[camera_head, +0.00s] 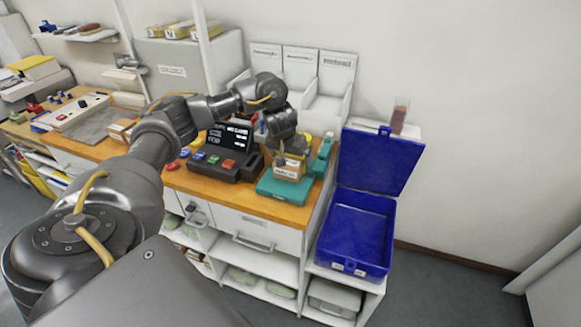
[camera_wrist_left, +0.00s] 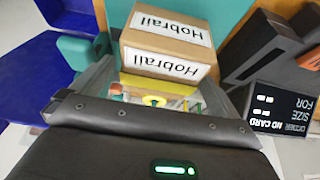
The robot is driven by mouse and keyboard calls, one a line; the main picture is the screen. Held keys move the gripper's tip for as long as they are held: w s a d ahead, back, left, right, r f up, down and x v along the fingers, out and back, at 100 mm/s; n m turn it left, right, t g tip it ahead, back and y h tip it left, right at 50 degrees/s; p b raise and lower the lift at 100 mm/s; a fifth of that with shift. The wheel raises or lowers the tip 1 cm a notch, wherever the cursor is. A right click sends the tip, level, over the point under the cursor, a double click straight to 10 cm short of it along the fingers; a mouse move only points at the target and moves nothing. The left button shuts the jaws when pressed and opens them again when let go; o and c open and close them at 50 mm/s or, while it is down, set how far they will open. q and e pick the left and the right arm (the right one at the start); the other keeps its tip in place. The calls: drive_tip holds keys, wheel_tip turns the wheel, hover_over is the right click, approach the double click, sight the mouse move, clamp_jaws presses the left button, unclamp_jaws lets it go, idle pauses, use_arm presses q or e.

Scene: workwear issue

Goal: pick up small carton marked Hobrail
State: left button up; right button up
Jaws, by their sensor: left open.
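The small carton (camera_wrist_left: 170,40) is brown with white labels reading "Hobrail". In the head view the carton (camera_head: 287,172) sits on a teal platform (camera_head: 290,192) near the right end of the wooden counter. My left gripper (camera_head: 284,156) is just above and beside it, pointing down. In the left wrist view the fingers (camera_wrist_left: 155,85) are apart, with the carton just beyond and between their tips. I cannot tell whether they touch it. Small coloured items show between the fingers. My right gripper is in neither view.
A dark terminal with a screen (camera_head: 229,138) stands left of the platform. An open blue bin (camera_head: 357,232) with a raised lid stands to the right. White upright holders (camera_head: 300,72) stand behind the counter.

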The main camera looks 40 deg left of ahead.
sight(290, 156)
use_arm(q)
drive_tip(key=x, duration=0.3)
drive_tip(key=shift+a+f, duration=0.1)
drive_tip(key=shift+f, duration=0.05)
drive_tip(key=c, duration=1)
drive_tip(key=shift+c, duration=0.7)
